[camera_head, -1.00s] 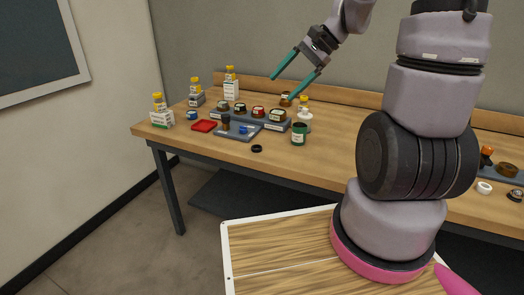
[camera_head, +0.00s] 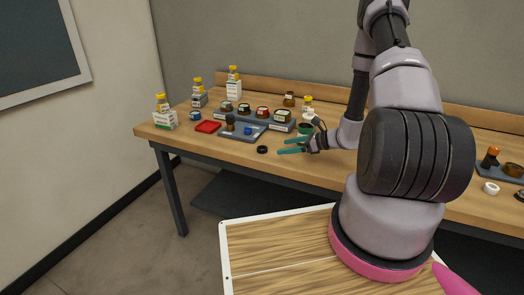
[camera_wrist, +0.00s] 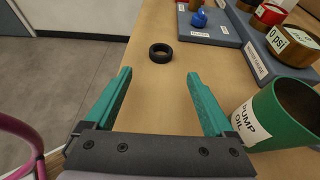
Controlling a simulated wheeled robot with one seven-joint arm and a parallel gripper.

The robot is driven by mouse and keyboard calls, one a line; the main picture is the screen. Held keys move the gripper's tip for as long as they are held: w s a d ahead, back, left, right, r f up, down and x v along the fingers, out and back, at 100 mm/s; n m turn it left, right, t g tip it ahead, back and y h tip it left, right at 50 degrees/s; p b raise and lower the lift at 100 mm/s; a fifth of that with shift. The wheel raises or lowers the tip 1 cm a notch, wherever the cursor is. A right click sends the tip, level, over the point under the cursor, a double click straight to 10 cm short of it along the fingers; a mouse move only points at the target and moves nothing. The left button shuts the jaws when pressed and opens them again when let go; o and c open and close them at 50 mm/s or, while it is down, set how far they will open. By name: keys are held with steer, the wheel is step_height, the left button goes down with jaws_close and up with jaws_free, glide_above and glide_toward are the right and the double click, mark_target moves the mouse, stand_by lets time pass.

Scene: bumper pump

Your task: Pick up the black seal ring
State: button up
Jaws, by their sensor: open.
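The black seal ring (camera_head: 262,149) lies flat on the wooden table near its front edge. It also shows in the wrist view (camera_wrist: 160,53), ahead of my fingertips and roughly between their lines. My gripper (camera_head: 279,146) is low over the table, just to the right of the ring in the head view, with its teal fingers apart and nothing between them. In the wrist view the open fingers (camera_wrist: 158,75) point toward the ring and do not reach around it.
A green pump oil can (camera_wrist: 268,116) stands close beside my right finger in the wrist view. A grey tray (camera_head: 243,132) with small parts lies behind the ring. A red dish (camera_head: 207,127) and several bottles stand at the left. The table's front edge is near.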

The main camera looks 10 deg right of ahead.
mark_target(263, 148)
steer(key=x, duration=0.3)
steer(key=shift+w+a, duration=0.1)
steer(key=x, duration=0.4)
steer(key=shift+w+a+r, duration=0.15)
steer(key=shift+a+r, duration=0.05)
steer(key=shift+w+a+f, duration=0.25)
steer(key=shift+w+a, duration=0.1)
steer(key=shift+a, duration=0.1)
jaws_close()
